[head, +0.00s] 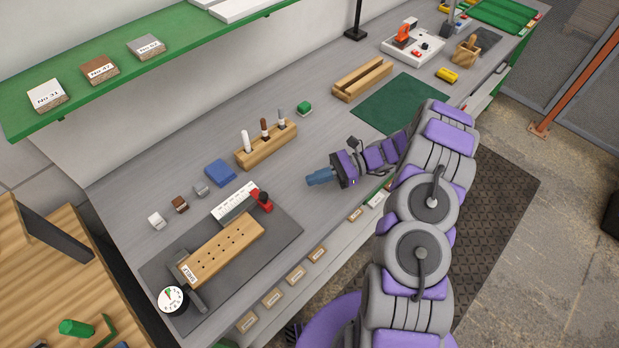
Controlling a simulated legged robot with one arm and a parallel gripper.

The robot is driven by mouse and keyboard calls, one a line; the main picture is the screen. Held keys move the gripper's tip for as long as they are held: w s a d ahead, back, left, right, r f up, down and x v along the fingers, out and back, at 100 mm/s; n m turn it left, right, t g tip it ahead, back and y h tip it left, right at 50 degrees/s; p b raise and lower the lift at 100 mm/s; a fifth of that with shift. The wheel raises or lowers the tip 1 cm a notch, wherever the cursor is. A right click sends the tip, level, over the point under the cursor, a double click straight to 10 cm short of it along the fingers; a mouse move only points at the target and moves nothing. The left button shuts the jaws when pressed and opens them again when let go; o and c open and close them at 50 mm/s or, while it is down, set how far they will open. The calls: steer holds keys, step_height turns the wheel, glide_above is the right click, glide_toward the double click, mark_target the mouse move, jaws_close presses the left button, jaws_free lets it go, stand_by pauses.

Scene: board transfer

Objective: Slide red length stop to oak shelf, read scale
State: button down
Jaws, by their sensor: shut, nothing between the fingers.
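The red length stop (266,199) stands at the right end of the white scale (233,202), whose marks are too small to read. The oak shelf (226,247), a light wooden board with rows of holes, lies on a dark grey mat in front of the scale. The stop is close to the shelf's right end; I cannot tell whether they touch. My gripper (317,179) has blue fingers, is shut and empty, and points left above the bench, to the right of the stop and apart from it.
A round dial gauge (173,299) sits at the shelf's left end. A blue block (220,173), small samples and a wooden rack with handled tools (267,147) stand behind. A green mat (400,103) lies at the right. The bench between my gripper and the stop is clear.

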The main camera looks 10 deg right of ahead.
steer(key=b, duration=0.1)
glide_toward(268, 207)
steer(key=shift+w+a+r, duration=0.2)
steer(key=shift+w+r, duration=0.7)
steer(key=shift+r, duration=0.3)
steer(key=a, duration=0.2)
steer(key=a+b, duration=0.1)
steer(key=a, duration=0.3)
steer(key=shift+s+a+f, duration=0.25)
steer(key=shift+s+a, duration=0.05)
steer(key=shift+d, duration=0.6)
steer(key=s+a, duration=0.1)
steer(key=a, duration=0.1)
steer(key=s+a, duration=0.1)
steer(key=a, duration=0.1)
steer(key=shift+s, duration=0.2)
steer(key=shift+d, duration=0.1)
steer(key=shift+d, duration=0.1)
